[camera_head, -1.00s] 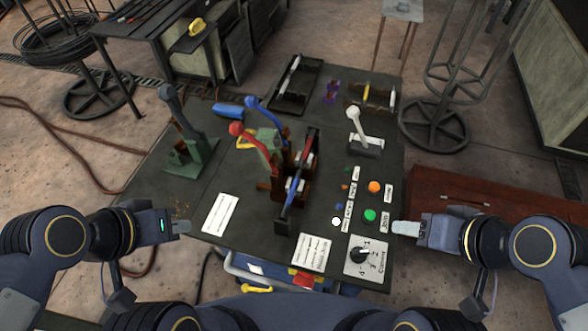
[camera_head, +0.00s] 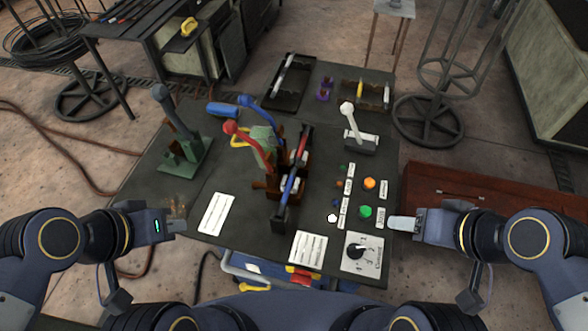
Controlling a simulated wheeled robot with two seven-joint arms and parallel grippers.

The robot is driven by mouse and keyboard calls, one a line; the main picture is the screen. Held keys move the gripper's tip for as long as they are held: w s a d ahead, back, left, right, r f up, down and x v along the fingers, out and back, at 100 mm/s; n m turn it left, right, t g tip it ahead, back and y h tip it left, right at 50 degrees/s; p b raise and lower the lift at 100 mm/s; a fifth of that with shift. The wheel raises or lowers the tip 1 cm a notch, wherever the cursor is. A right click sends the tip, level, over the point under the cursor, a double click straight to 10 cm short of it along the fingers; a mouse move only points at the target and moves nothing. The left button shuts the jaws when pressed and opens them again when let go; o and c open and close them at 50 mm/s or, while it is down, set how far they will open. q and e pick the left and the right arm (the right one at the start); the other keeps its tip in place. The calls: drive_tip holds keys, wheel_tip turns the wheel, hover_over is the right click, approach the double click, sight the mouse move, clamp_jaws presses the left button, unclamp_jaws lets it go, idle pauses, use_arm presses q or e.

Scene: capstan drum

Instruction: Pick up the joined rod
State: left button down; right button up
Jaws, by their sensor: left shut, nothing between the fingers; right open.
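A long bar, red at its far part (camera_head: 301,147) and blue at its near part (camera_head: 288,186), lies in the brown clamp fixture (camera_head: 269,184) mid-bench. It looks like the joined rod, but I cannot make out a seam. A red-knobbed lever (camera_head: 243,139) and a blue-knobbed lever (camera_head: 256,111) rise beside the fixture. My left gripper (camera_head: 179,226) is shut and empty at the bench's left front edge. My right gripper (camera_head: 401,223) is open and empty at the right edge, beside the control buttons. Both are well apart from the bar.
A green lever stand (camera_head: 184,145) is at the left and a white-knobbed lever (camera_head: 353,122) at the right. A black tray (camera_head: 272,101) with a pale rod and a rack (camera_head: 378,106) stand at the back. Buttons and a dial (camera_head: 356,251) fill the right front. Paper labels lie in front.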

drive_tip(key=shift+w+a, duration=0.1)
drive_tip(key=shift+w, duration=0.05)
drive_tip(key=shift+c, duration=1.4)
drive_tip(key=m+g+h+b, duration=0.1)
drive_tip(key=g+h+b, duration=0.3)
drive_tip(key=g+b, duration=0.25)
hover_over(285, 194)
drive_tip(key=shift+t, duration=0.45)
wheel_tip(285, 194, down, 12)
drive_tip(key=shift+r, duration=0.1)
wheel_tip(285, 194, down, 8)
drive_tip(key=shift+r+p, duration=0.25)
drive_tip(key=shift+p, duration=0.05)
drive_tip(key=shift+r, duration=0.1)
clamp_jaws()
